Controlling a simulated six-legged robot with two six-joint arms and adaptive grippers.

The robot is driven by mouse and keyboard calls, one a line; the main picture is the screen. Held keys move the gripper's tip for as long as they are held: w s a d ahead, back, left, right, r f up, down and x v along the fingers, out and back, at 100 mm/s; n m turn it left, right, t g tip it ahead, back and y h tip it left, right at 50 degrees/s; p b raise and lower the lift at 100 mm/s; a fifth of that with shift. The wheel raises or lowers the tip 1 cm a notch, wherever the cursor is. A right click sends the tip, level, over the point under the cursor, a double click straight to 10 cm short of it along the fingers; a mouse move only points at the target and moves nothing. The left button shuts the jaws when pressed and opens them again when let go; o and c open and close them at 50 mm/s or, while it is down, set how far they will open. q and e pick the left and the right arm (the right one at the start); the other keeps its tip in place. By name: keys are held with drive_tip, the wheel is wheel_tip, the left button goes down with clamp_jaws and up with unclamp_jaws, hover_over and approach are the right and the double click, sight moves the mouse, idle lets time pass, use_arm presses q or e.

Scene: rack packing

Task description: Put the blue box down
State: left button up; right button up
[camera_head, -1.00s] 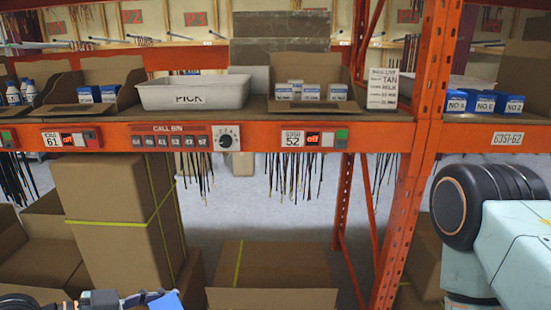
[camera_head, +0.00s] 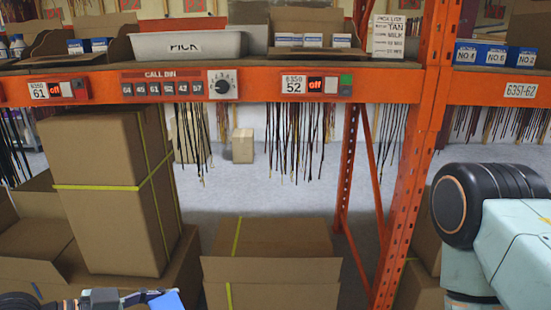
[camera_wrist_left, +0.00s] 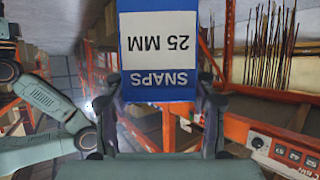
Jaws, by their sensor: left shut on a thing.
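My left gripper (camera_head: 140,296) is low at the left of the head view, cut by the bottom edge. It is shut on a blue box (camera_head: 168,301), of which only a corner shows there. In the left wrist view the box (camera_wrist_left: 159,50) sits between the two fingers of the gripper (camera_wrist_left: 159,90), its white label reading SNAPS 25 MM upside down. The box is held in the air, in front of the rack and below shelf level. My right arm shows at the right, but its gripper is out of view.
The orange rack beam (camera_head: 270,86) crosses the view. On the shelf are a white PICK tray (camera_head: 215,44), an open carton of small white-and-blue boxes (camera_head: 312,40), and blue boxes (camera_head: 480,54) at the right. Cartons (camera_head: 110,200) stand below. An orange upright (camera_head: 408,190) is right of centre.

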use_arm(q)
wheel_tip(320, 180, down, 2)
drive_tip(key=shift+w+f+b, duration=0.1)
drive_tip(key=shift+f+b, duration=0.1)
drive_tip(key=shift+b, duration=0.55)
drive_tip(key=shift+f, duration=0.25)
wheel_tip(320, 180, down, 6)
drive_tip(key=s, duration=0.2)
drive_tip(key=shift+a+f, duration=0.15)
use_arm(e)
wheel_tip(320, 180, down, 3)
drive_tip(key=shift+a+r, duration=0.1)
drive_tip(key=shift+a, duration=0.05)
